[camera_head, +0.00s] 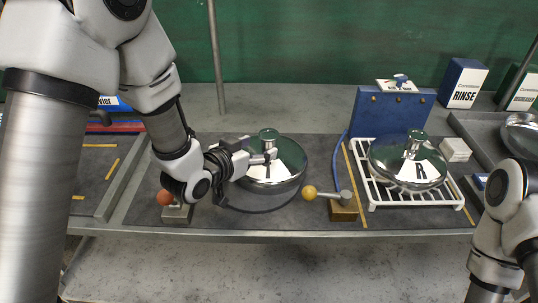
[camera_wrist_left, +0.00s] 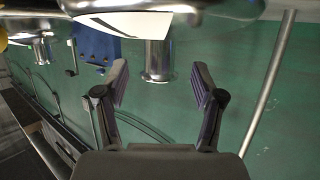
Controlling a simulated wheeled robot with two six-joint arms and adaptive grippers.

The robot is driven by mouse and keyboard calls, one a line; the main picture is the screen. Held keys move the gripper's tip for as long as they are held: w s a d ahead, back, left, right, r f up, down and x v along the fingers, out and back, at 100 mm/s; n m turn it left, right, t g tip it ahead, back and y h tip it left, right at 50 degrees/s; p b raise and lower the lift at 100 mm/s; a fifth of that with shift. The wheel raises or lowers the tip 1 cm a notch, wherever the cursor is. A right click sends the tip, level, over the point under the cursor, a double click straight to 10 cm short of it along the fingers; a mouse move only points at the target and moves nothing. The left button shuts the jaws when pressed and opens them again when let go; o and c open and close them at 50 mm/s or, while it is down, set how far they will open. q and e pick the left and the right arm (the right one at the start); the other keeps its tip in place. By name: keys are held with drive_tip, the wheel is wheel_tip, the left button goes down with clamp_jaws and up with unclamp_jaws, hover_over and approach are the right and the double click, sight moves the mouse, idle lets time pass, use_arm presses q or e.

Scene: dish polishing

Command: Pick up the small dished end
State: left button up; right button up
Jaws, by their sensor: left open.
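A shiny domed dished end (camera_head: 290,165) with a knob on top and a white label sits on the dark mat in the middle left of the head view. My left gripper (camera_head: 264,157) reaches over it from the left, at the height of its knob (camera_head: 269,139). In the left wrist view the open fingers (camera_wrist_left: 160,75) stand on either side of the knob (camera_wrist_left: 158,62), apart from it. A second domed dished end (camera_head: 432,163), labelled R, rests on the white rack (camera_head: 398,202). My right gripper is out of view; only part of that arm shows.
A yellow-ball lever (camera_head: 309,192) and a red-ball lever (camera_head: 165,197) stand near the bench's front edge. A blue panel (camera_head: 391,113) rises behind the rack. A RINSE box (camera_head: 463,85) stands at back right. Another metal dish (camera_head: 524,136) lies at far right.

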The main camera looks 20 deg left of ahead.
sight(264, 143)
use_arm(q)
drive_tip(key=p+x, duration=0.1)
drive_tip(key=x, duration=0.4)
drive_tip(key=shift+w+d, duration=0.1)
drive_tip(key=shift+w, duration=0.25)
drive_tip(key=shift+s, duration=0.25)
drive_tip(key=shift+c, duration=0.6)
clamp_jaws()
drive_tip(key=shift+r, duration=0.15)
drive_tip(key=shift+w, duration=0.1)
